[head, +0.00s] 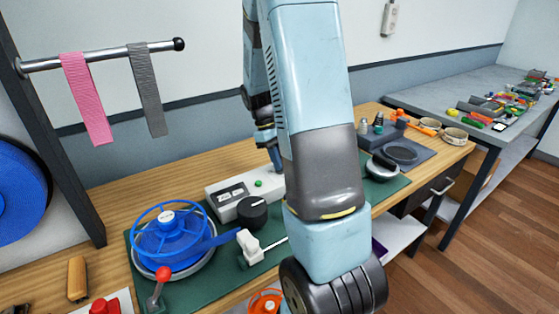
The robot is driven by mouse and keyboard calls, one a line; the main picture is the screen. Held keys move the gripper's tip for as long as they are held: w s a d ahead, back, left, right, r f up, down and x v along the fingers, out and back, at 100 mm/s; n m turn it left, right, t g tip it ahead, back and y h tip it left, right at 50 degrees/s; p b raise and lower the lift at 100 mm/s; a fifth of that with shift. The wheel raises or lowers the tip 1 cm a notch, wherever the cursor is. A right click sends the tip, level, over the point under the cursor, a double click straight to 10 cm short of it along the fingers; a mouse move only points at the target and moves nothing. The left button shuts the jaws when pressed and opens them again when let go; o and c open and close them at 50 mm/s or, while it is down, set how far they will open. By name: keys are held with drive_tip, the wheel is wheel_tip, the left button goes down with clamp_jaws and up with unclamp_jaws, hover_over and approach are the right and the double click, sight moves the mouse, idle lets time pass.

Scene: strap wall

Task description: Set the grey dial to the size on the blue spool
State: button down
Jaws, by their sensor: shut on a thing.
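The blue spool (172,238) stands on a round grey base on the green mat at the left, with a blue strap running right from it. Any size marking on it is too small to read. A dark grey dial (252,211) with a pale mark on top stands at the front of a light grey box (228,200). The box has a two-window display and a green button; the display is unreadable. My gripper (273,160) points down behind the box, partly hidden by my arm. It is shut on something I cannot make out.
A white clamp (249,245) and a red-knobbed lever (160,284) stand near the spool. Pink (87,98) and grey (147,88) straps hang from a rail (100,57). A dark scale-like plate (400,153) and tape rolls (454,138) lie at the right. My arm blocks the bench middle.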

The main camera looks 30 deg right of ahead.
drive_tip(key=shift+d+m+y, duration=0.1)
drive_tip(key=shift+m+y, duration=0.5)
drive_tip(key=shift+m, duration=0.9)
drive_tip(key=shift+w, duration=0.1)
drive_tip(key=c, duration=1.2)
unclamp_jaws()
drive_tip(key=shift+o, duration=0.2)
drive_tip(key=v, duration=1.3)
drive_tip(key=shift+w+r, duration=0.15)
drive_tip(key=shift+r, duration=0.1)
